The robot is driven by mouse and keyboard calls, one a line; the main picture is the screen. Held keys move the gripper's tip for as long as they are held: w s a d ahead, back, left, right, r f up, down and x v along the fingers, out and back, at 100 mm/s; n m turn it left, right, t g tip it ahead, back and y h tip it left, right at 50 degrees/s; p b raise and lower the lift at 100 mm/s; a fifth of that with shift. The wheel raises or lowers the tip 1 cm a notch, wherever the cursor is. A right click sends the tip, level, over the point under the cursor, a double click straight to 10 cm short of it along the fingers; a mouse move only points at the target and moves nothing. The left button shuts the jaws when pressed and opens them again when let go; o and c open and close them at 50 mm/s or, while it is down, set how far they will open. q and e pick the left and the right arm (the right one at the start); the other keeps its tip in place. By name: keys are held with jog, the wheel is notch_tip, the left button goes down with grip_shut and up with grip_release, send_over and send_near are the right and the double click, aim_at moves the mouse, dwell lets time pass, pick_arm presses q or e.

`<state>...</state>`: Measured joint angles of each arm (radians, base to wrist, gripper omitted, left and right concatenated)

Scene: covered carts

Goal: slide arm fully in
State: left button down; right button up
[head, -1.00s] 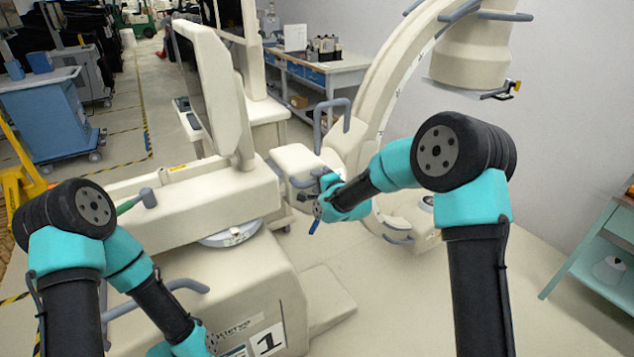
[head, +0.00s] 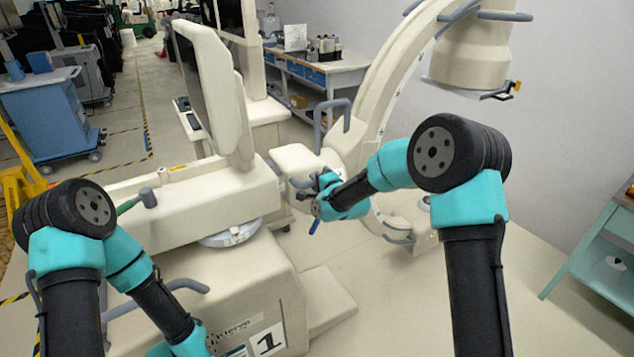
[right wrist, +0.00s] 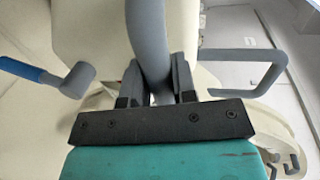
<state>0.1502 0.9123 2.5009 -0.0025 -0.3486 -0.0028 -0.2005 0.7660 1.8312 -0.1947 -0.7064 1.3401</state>
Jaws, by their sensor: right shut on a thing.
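A cream C-arm machine stands ahead: its large curved arm (head: 379,92) rises at the right, joined through a cream block (head: 297,160) to the horizontal beam (head: 205,205) on the base. My right gripper (head: 308,187) is at the block's front end. In the right wrist view its jaws (right wrist: 156,82) are shut on a grey handle bar (right wrist: 150,42), one finger on each side. In the head view my arm partly hides this grip. My left arm reaches to the bottom edge, by the base; its jaws are cut off.
A grey lever with a blue end (right wrist: 45,77) is left of the jaws, and a grey loop handle (right wrist: 262,70) is right of them. A monitor (head: 212,95) stands behind the beam. A teal table (head: 597,245) is at the right; the floor before it is clear.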

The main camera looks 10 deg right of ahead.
aim_at(312, 185)
jog(key=shift+a, duration=0.1)
grip_shut()
jog(key=shift+s+a, duration=0.35)
jog(key=shift+a, duration=0.3)
jog(key=shift+s+a, duration=0.3)
jog(key=shift+a, duration=0.3)
jog(key=o, duration=0.9)
grip_release()
jog(key=shift+w+d, duration=0.1)
jog(key=shift+d, duration=0.2)
jog(key=shift+v, duration=8.6)
jog(key=shift+a, duration=0.1)
